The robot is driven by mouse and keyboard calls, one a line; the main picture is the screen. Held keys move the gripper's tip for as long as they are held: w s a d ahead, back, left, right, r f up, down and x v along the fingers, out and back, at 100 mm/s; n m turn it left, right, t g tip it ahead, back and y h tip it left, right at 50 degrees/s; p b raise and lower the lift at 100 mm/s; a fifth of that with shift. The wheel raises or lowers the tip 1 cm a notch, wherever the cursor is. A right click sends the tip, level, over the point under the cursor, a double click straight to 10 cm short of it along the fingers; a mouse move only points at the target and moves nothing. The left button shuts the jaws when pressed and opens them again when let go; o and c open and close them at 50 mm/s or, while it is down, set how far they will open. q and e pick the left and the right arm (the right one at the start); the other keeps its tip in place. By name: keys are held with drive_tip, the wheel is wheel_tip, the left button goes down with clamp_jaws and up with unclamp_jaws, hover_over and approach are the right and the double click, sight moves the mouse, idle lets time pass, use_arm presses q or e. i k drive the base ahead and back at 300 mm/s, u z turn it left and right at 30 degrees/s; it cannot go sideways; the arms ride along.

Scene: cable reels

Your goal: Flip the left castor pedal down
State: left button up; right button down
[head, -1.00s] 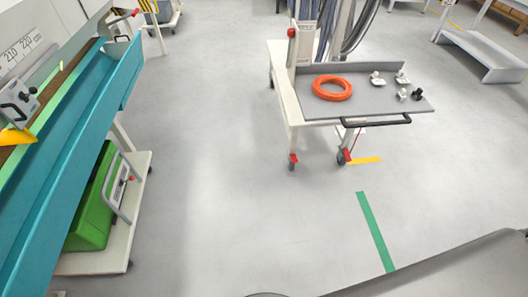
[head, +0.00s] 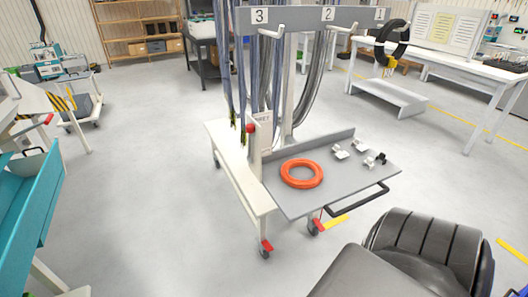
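The cable cart (head: 240,178) stands in the middle of the head view, with its grey tray toward me. Its left castor (head: 264,254) is at the foot of the nearest left leg and carries a small red pedal (head: 267,245). The right castor (head: 313,229) also has a red pedal (head: 319,224), below the tray. Both pedals are too small to tell whether they are up or down.
An orange cable ring (head: 301,174) and small fittings (head: 361,146) lie on the tray. A teal trough (head: 27,215) stands at the left, a white workbench (head: 440,70) at the back right. Floor left of the cart is clear.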

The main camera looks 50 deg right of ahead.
sight(268, 246)
drive_tip(key=z, duration=0.6)
drive_tip(key=i, duration=0.85)
drive_tip(key=z, duration=0.8)
